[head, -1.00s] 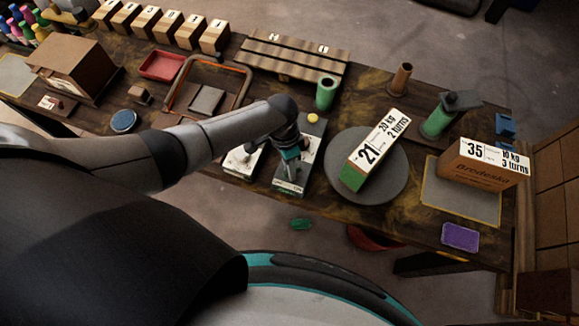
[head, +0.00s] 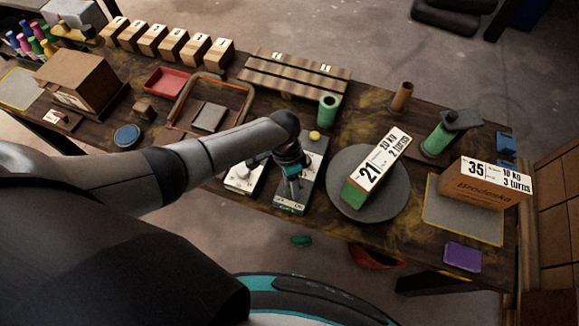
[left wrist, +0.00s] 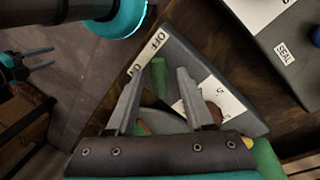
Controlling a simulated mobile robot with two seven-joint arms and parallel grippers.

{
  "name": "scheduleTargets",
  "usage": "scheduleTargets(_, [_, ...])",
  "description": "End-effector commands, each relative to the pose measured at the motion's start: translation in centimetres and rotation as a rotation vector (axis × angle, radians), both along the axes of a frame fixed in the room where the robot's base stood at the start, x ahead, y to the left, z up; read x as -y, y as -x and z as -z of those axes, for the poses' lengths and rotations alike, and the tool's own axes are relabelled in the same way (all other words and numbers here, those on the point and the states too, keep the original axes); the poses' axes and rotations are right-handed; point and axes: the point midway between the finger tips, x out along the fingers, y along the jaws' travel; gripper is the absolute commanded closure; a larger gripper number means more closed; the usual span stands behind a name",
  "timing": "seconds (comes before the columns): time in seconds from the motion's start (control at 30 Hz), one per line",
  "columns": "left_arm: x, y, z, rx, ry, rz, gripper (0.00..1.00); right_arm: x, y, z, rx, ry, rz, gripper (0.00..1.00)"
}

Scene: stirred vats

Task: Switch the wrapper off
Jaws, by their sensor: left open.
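The wrapper's grey control panel (head: 313,168) lies at the front edge of the table, with a yellow button or lamp (head: 314,136) at its far end. My left gripper (head: 290,190) is over the panel's near part. In the left wrist view, the left gripper (left wrist: 156,80) is open. A green piece (left wrist: 159,76), perhaps the switch lever, shows between its fingers; I cannot tell if they touch it.
A round grey turntable (head: 343,203) carries a box (head: 378,168) marked 21 right of the panel. A second panel (head: 240,182) stands close on the left. A green cylinder (head: 329,106) stands behind the yellow button. A box (head: 470,192) marked 35 sits farther right.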

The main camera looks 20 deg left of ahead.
Motion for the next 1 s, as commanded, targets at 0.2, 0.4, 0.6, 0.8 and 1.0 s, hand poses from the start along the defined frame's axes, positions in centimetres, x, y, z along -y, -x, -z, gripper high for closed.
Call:
scheduleTargets(0.2, [-0.6,-0.7,-4.0,0.004,0.0,-0.001,0.47,0.0,0.0,-1.4,0.0,0.0,0.0,0.5])
scheduleTargets(0.4, [-1.1,-1.3,-8.4,0.006,0.0,0.0,0.47,0.0,0.0,-2.3,0.0,0.0,0.0,0.5])
scheduleTargets(0.6, [-1.7,-1.8,-12.1,0.004,0.0,0.001,0.47,0.0,0.0,-2.9,0.0,0.0,0.0,0.5])
scheduleTargets(0.8, [-1.8,-2.1,-14.0,0.002,0.001,0.001,0.47,0.0,0.0,-3.0,0.0,0.0,0.0,0.5])
scheduleTargets(1.0, [-1.9,-2.1,-14.3,0.0,0.0,0.0,0.47,0.0,0.0,-3.0,0.0,0.0,0.0,0.5])
